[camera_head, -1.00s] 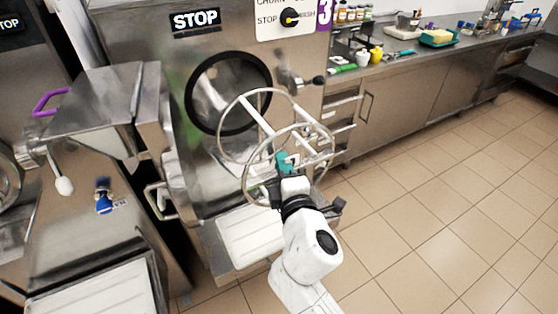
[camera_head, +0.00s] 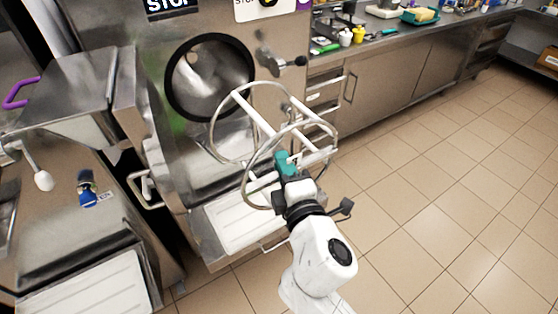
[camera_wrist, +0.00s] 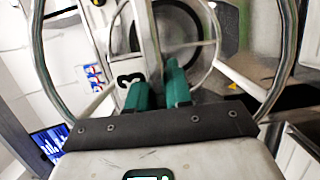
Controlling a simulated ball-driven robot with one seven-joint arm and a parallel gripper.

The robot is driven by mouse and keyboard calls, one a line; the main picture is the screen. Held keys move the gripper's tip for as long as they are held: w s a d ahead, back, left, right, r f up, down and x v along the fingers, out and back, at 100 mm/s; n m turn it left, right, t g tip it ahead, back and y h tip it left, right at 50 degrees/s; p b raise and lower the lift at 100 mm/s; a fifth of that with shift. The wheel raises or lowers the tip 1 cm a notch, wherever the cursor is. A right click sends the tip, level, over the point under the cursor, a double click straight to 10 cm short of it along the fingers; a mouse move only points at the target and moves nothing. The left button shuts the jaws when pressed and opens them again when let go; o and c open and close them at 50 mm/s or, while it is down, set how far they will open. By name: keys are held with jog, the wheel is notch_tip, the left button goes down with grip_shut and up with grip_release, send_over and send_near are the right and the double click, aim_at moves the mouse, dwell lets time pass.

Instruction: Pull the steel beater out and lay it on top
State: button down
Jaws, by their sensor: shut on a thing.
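The steel beater (camera_head: 254,113), a cage of rings joined by pale bars, is in the air in front of the batch freezer, clear of its round opening (camera_head: 209,76). My gripper (camera_head: 285,161) has teal fingers and is shut on the beater at its near side. In the wrist view, the beater's rings (camera_wrist: 40,60) curve around both sides of the teal fingers (camera_wrist: 157,88). The exact grip point between the fingers is hard to see. The freezer's top is out of the head view.
The freezer door (camera_head: 128,100) stands swung open at the left. A white tray (camera_head: 232,222) sits on the shelf below the opening. A steel counter (camera_head: 385,46) with bottles and tools runs along the right. The tiled floor at right is clear.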

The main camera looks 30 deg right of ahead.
jog(key=s+b, duration=0.4)
jog(key=s, duration=1)
jog(key=shift+s, duration=0.15)
dwell(0.9)
